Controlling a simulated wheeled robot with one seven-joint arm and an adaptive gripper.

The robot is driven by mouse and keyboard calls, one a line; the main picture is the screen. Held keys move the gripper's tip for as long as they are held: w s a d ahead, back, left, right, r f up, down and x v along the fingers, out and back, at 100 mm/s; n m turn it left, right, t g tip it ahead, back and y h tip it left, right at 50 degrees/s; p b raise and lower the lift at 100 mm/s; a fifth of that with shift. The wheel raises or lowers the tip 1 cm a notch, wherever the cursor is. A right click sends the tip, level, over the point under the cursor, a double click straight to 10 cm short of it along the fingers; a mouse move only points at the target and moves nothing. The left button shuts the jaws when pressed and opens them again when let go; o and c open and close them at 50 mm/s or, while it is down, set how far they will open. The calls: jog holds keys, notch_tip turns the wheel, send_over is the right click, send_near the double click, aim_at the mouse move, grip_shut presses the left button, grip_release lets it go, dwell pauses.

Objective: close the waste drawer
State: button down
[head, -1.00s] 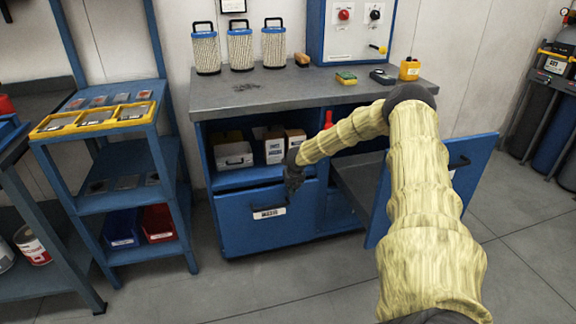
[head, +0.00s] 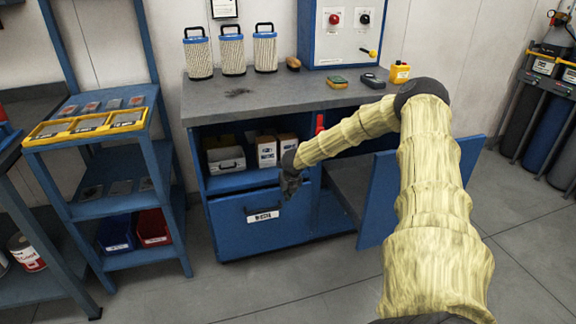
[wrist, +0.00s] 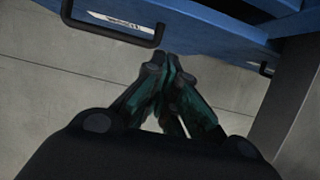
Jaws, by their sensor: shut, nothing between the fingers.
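The waste drawer (head: 235,228) is the blue front at the lower left of the workbench cabinet, with a white label and a dark bar handle. It seems to stand slightly out from the cabinet; the exact gap is hard to judge. My gripper (head: 290,188) is at the drawer's upper right part, right of the label. In the wrist view, my gripper (wrist: 170,62) has its fingertips together and empty, close below the blue drawer face, right of the handle (wrist: 155,36). I cannot tell whether the tips touch the front.
A blue cabinet door (head: 376,200) stands open on the right, beside my arm. The shelf above the drawer holds boxes (head: 266,150). A blue rack (head: 120,200) with bins stands at left. The worktop (head: 290,95) carries filter canisters and small items. The floor in front is clear.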

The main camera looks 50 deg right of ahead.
jog(key=shift+d+v, duration=0.5)
jog(key=shift+v, duration=2.15)
jog(key=s+d+f+n+h+b, duration=0.2)
jog(key=s+f+n+h+b, duration=0.15)
jog(key=f+b, duration=0.25)
jog(key=n+t+h+b, duration=0.4)
jog(key=n+t+b, duration=0.95)
jog(key=b, duration=0.55)
send_near(280, 194)
jog(key=shift+n+g+y, duration=0.25)
jog(key=shift+n+g, duration=0.25)
jog(key=shift+g, duration=0.45)
jog(key=w+b, duration=0.1)
jog(key=b, duration=0.1)
jog(key=w+d+r+b, duration=0.1)
jog(key=b, duration=0.1)
jog(key=w+d+b, duration=0.1)
jog(key=w+b, duration=0.1)
jog(key=b, duration=0.1)
jog(key=shift+w+d+r, duration=0.1)
jog(key=shift+r, duration=0.15)
jog(key=shift+r+b+x, duration=0.2)
jog(key=shift+b+x, duration=0.4)
jog(key=shift+x, duration=0.55)
